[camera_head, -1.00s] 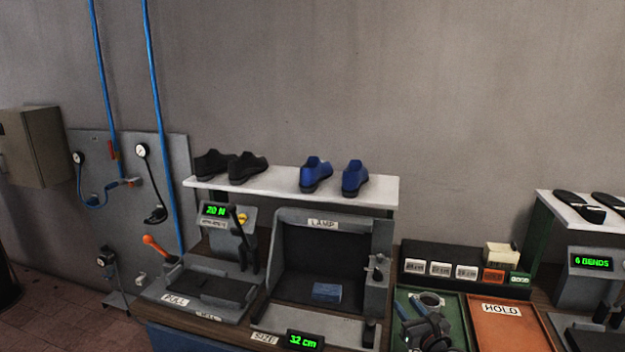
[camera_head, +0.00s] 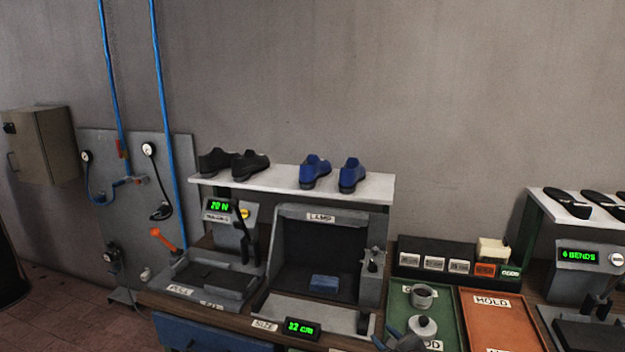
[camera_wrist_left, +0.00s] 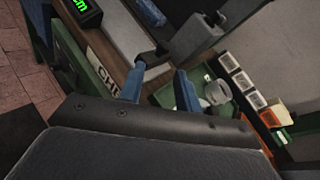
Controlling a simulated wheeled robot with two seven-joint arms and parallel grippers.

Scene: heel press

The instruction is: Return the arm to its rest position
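My left gripper (camera_head: 393,341) shows at the bottom edge of the head view, in front of the green tray (camera_head: 396,306). In the left wrist view its two blue fingers (camera_wrist_left: 160,86) stand apart with nothing held between them. A metal cup-like piece (camera_head: 422,297) sits in the green tray, and a second round metal piece (camera_head: 422,328) lies nearer, close to the gripper. A metal piece (camera_wrist_left: 214,91) also shows beyond the fingers in the left wrist view. My right gripper is in neither view.
A lamp booth (camera_head: 322,230) with a blue block (camera_head: 324,283) inside stands left of the tray. An orange tray marked HOLD (camera_head: 500,325) lies to the right.

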